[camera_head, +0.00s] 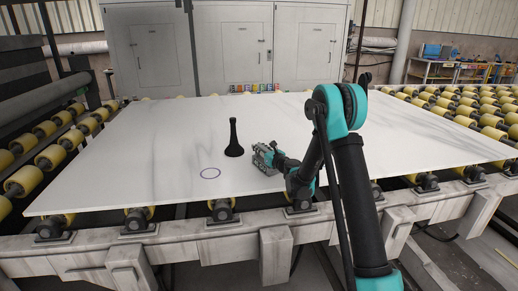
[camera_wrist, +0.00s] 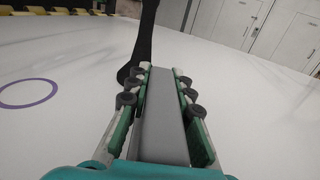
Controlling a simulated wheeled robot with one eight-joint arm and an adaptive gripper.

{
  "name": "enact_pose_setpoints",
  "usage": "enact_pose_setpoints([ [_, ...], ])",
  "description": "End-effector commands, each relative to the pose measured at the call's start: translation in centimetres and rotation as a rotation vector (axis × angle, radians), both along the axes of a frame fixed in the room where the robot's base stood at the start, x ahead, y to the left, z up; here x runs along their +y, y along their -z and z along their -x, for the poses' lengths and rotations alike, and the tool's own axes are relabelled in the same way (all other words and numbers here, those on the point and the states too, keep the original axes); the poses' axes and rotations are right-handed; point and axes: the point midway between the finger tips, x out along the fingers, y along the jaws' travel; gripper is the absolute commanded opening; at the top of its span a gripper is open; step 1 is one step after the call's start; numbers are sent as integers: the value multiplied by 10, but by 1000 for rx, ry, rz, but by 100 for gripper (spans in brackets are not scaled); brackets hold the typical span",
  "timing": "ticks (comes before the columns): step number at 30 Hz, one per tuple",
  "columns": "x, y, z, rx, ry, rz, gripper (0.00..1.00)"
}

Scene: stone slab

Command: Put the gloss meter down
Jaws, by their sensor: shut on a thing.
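My gripper (camera_head: 265,158) is low over the front middle of the white stone slab (camera_head: 130,165). In the wrist view, my gripper (camera_wrist: 160,78) is shut on a long grey block (camera_wrist: 160,115), which looks like the gloss meter. The block lies between the two fingers and reaches past their tips. I cannot tell whether its underside touches the slab. A thin purple ring (camera_head: 210,173) is marked on the slab, left of my gripper. The ring also shows at the left of the wrist view (camera_wrist: 28,93), and nothing stands in it.
A tall black flared object (camera_head: 233,138) stands upright on the slab, just beyond and left of my gripper; it also shows in the wrist view (camera_wrist: 143,45). Yellow rollers (camera_head: 50,157) flank the slab. The rest of the slab is clear.

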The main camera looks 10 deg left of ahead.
Motion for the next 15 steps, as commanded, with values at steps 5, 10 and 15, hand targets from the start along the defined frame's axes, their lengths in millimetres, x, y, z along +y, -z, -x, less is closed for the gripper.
enact_pose_setpoints([
  [5, 0, 1, 0, 0, 0, 0, 0],
  [10, 0, 2, 0, 0, 0, 0, 35],
  [15, 0, 2, 0, 0, 0, 0, 42],
])
